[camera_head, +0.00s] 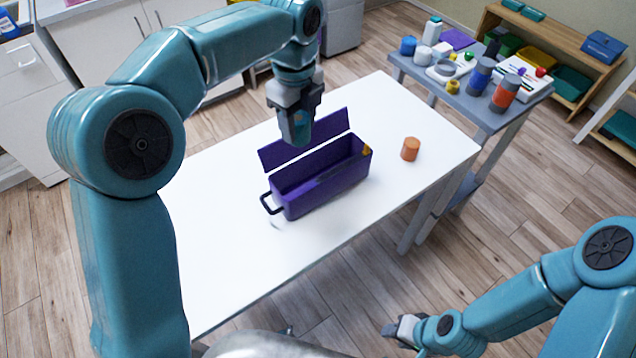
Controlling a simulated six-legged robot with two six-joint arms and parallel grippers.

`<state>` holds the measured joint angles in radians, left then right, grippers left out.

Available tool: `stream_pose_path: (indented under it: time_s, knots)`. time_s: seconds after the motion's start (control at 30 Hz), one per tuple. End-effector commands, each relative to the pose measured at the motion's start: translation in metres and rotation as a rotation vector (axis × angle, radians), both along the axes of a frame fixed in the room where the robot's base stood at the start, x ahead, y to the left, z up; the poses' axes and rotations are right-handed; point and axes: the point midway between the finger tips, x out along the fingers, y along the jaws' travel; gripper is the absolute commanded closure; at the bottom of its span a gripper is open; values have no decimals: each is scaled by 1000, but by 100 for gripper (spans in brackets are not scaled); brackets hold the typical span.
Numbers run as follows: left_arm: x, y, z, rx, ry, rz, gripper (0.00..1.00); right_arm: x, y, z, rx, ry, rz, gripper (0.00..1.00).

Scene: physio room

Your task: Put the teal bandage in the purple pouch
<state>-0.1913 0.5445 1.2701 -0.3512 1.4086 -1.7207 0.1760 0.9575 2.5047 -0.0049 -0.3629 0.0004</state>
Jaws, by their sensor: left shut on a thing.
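The purple pouch (328,194) stands on the white table, box-shaped, with its lid raised at the back and a dark handle at its left end. Its inside looks dark, with a small yellow-orange bit at the right end. My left gripper (297,122) hangs above the pouch, in front of the raised lid. It is shut on the teal bandage (299,132), which is mostly hidden between the fingers. My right gripper (393,331) is low at the bottom, off the table's front edge; its jaws are too small to read.
An orange cylinder (410,149) stands on the white table (235,255), right of the pouch. A grey side table (425,75) at the right holds bottles, rolls and small boxes. A wooden shelf (550,50) stands behind. The front left of the white table is clear.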

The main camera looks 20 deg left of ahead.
Motion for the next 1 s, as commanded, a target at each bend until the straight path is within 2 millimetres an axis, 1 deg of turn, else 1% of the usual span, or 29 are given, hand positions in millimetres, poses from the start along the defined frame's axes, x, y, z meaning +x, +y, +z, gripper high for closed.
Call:
stream_pose_path:
  time_s: [0.07,0.17,0.27,0.5,0.6,0.7,0.87,1.0]
  knots:
    - [2,0,2,-1,0,-72,82,0,0,-1,0,0,0,57]
    - [3,1,-6,-1,3,-116,82,0,0,-3,0,0,0,57]
    - [1,2,-31,-2,7,-123,82,0,0,-8,0,0,0,57]
    - [1,4,-102,-1,6,-120,82,0,0,-13,0,0,0,57]
    - [1,4,-127,-1,5,-120,82,0,0,-14,0,0,0,57]
    - [0,5,-144,-2,3,-119,82,0,0,-14,0,0,0,57]
    - [1,4,-158,-1,2,-118,82,0,0,-15,0,0,0,57]
    - [0,5,-182,0,5,-120,82,0,0,-15,0,0,0,57]
